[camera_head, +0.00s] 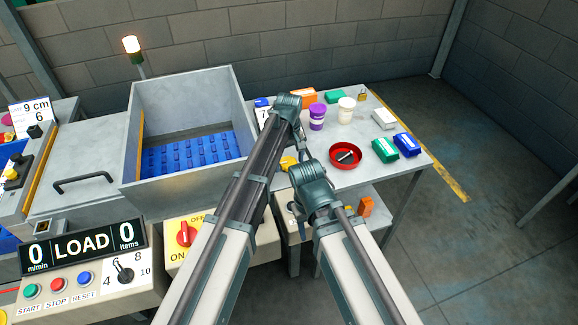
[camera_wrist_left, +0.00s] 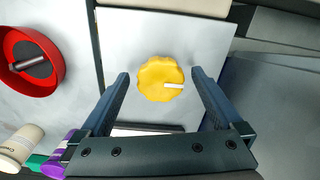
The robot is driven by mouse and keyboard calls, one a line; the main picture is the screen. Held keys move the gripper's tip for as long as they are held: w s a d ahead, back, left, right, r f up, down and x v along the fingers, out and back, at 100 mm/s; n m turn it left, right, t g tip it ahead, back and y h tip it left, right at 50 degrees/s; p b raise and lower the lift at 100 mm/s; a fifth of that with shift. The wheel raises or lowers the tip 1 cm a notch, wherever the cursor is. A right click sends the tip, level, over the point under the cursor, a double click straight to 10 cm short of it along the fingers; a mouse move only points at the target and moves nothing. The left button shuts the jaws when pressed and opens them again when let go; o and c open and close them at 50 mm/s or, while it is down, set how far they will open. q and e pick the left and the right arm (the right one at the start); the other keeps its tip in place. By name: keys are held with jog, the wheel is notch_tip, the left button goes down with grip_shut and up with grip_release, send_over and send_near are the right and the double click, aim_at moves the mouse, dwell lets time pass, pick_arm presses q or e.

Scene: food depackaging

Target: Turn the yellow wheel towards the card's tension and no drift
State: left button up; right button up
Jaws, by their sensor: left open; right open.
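The yellow wheel (camera_wrist_left: 155,84) is a scalloped knob with a white pointer mark, which points right in the left wrist view. It sits on a light grey panel (camera_wrist_left: 205,38). In the head view the yellow wheel (camera_head: 288,163) is partly hidden behind my arms. My left gripper (camera_wrist_left: 160,76) is open, with one finger on each side of the wheel and a visible gap on both sides. My left gripper (camera_head: 297,135) also shows in the head view. My right gripper (camera_head: 318,200) is lower, in front of the panel. A white card (camera_head: 263,114) is mostly hidden behind my left arm.
A red bowl (camera_head: 345,155) with a dark object stands right of the wheel. Purple (camera_head: 317,116) and white (camera_head: 346,110) tubs and several small boxes are on the table.

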pick_arm(q)
jog(key=shift+c, duration=0.3)
jog(key=c, duration=1.3)
jog(key=shift+m, duration=0.3)
jog(key=m, duration=0.3)
jog(key=shift+a+m, duration=0.1)
jog(key=shift+m, duration=0.2)
jog(key=shift+a+m, duration=0.1)
jog(key=shift+m, duration=2.1)
